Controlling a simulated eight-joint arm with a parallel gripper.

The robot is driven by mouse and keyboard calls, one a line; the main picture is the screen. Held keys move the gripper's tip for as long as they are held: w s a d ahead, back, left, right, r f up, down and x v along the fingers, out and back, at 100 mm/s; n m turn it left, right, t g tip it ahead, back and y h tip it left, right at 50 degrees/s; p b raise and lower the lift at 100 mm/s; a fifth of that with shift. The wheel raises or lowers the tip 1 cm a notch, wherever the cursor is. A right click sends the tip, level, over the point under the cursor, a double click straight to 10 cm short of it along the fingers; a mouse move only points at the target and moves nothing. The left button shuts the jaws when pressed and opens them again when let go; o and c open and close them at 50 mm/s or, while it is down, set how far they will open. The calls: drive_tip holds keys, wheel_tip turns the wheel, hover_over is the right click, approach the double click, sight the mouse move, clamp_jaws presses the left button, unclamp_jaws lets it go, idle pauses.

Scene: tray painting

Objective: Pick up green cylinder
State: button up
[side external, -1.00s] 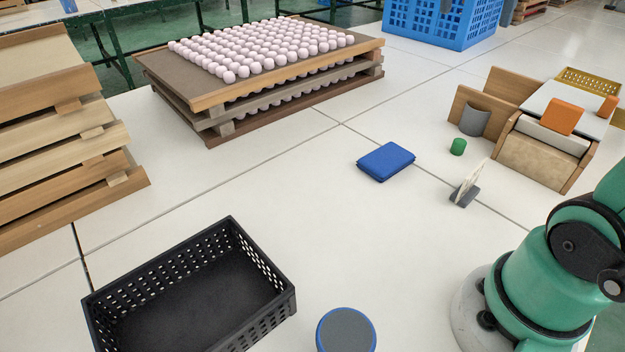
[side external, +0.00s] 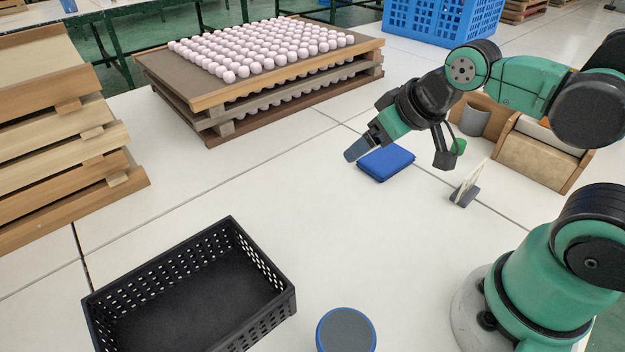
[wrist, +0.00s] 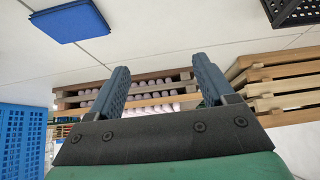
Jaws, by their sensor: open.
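The green cylinder (side external: 460,146) stands on the white table in the side external view, partly hidden behind my wrist. It is not visible in the wrist view. My gripper (side external: 357,150) is in the air above and to the left of the blue pad, apart from the cylinder. In the wrist view my gripper (wrist: 161,72) shows two fingers spread apart with nothing between them.
A grey curved holder (side external: 474,121) and wooden box (side external: 542,155) are behind. A black crate (side external: 190,290) is at front left. The table's middle is clear.

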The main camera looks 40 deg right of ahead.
drive_tip(key=w+d+n+g+h, duration=0.3)
drive_tip(key=w+d+n+h, duration=0.1)
drive_tip(key=d, duration=0.4)
drive_tip(key=n+g+h, duration=0.5)
drive_tip(key=g+h, duration=0.1)
drive_tip(key=g, duration=0.2)
approach(454, 143)
drive_tip(key=w, duration=0.3)
drive_tip(key=shift+d+r, duration=0.3)
drive_tip(key=shift+d, duration=0.05)
drive_tip(key=s+d+f+g, duration=0.1)
drive_tip(key=s+d+f+n+g, duration=0.1)
drive_tip(key=f, duration=0.1)
drive_tip(key=s+d+f+g, duration=0.1)
drive_tip(key=shift+s+d+f+n+g+h, duration=0.2)
drive_tip(key=shift+d+f+n+g+h, duration=0.1)
drive_tip(key=shift+n+g+h, duration=0.1)
drive_tip(key=shift+s+d+f, duration=0.3)
drive_tip(key=shift+s+d, duration=0.05)
drive_tip(key=x, duration=0.5)
drive_tip(key=shift+r, duration=0.1)
